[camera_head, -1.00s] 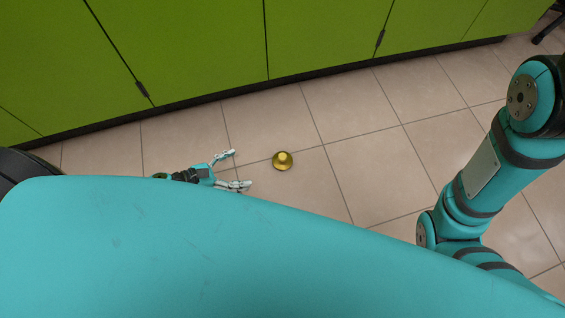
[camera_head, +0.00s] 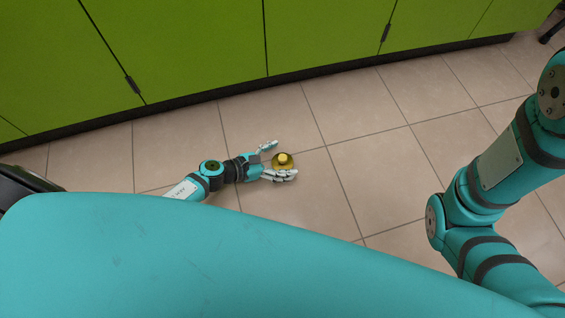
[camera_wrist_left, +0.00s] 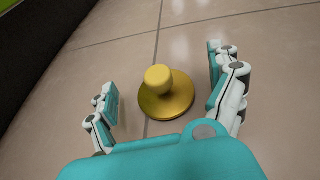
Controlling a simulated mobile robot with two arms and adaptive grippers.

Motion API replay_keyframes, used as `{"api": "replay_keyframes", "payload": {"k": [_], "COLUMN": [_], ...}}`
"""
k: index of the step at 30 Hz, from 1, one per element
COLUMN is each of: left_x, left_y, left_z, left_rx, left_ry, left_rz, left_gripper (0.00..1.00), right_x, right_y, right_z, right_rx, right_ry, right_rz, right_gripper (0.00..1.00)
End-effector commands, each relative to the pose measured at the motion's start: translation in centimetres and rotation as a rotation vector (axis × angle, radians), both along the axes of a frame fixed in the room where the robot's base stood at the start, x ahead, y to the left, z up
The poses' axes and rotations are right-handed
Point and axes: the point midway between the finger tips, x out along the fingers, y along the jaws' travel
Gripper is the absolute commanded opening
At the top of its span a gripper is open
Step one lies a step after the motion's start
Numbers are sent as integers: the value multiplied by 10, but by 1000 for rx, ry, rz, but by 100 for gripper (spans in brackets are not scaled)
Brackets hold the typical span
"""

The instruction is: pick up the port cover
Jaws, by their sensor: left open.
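The port cover (camera_head: 282,159) is a small yellow-gold disc with a raised knob. It lies on the tiled floor with its knob up. My left gripper (camera_head: 274,161) is open, low over the floor, with its fingertips on either side of the cover's near edge. In the left wrist view the port cover (camera_wrist_left: 165,94) lies between the two spread fingers of my left gripper (camera_wrist_left: 160,85). Clear floor shows between each finger and the disc there. My right gripper is not in view.
Green cabinets (camera_head: 190,45) with a dark plinth stand along the far side of the floor, behind the cover. The tiled floor (camera_head: 350,110) around the cover is clear. My own teal body fills the lower part of the head view.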

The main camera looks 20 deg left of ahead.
Motion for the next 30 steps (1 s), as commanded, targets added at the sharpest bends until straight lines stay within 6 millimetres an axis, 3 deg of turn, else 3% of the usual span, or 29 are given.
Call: {"api": "replay_keyframes", "payload": {"k": [10,30], "left_x": [5,5], "left_y": [-5,-5], "left_z": [-3,-3], "left_rx": [2,2], "left_ry": [0,0], "left_rz": [1,1], "left_gripper": [90,4], "right_x": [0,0], "right_y": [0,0], "right_z": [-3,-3], "right_rx": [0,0], "right_ry": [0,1], "right_rz": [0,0], "right_gripper": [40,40]}}
